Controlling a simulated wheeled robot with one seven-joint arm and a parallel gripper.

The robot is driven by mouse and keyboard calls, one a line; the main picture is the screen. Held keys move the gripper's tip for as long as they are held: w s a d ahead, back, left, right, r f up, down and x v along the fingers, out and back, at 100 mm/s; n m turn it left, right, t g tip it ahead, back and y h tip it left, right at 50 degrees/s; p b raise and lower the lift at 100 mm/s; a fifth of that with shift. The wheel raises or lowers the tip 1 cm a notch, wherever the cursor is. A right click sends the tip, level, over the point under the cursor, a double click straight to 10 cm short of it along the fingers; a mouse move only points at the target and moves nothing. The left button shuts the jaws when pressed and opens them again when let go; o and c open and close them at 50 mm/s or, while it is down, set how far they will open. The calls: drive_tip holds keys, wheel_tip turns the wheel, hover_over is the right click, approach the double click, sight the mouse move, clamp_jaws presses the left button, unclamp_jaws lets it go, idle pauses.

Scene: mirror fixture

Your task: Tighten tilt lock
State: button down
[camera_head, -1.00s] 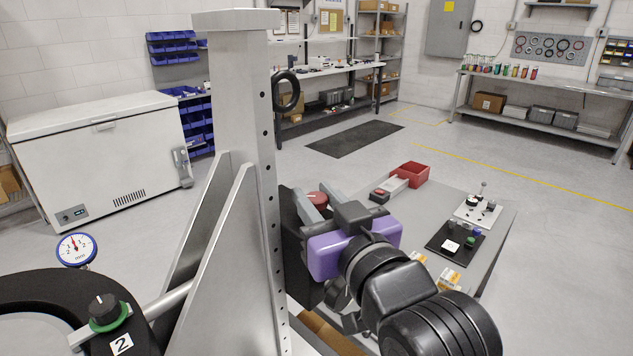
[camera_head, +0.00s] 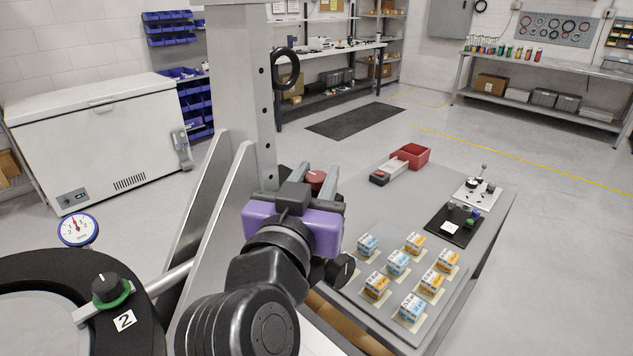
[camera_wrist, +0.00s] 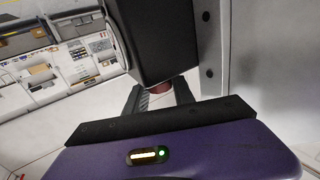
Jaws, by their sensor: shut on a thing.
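A red knob (camera_head: 316,179) shows beside the tall grey metal column (camera_head: 238,85) of the fixture. My gripper (camera_head: 317,173), with its purple body, is shut on this knob, one grey finger on each side. The wrist view shows a sliver of the red knob (camera_wrist: 160,87) between the fingers (camera_wrist: 160,95), under a black block (camera_wrist: 165,40); most of the knob is hidden. A black knob on a green ring (camera_head: 110,290) sits at the lower left by a label "2". A round dial gauge (camera_head: 77,229) stands behind it.
A white chest freezer (camera_head: 95,140) stands at the back left. The floor beyond the table is open.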

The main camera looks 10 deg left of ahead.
drive_tip(key=shift+h, duration=0.3)
drive_tip(key=c, duration=1.1)
unclamp_jaws()
drive_tip(key=shift+f, duration=0.1)
drive_tip(key=shift+o, duration=0.2)
drive_tip(key=shift+y, duration=0.4)
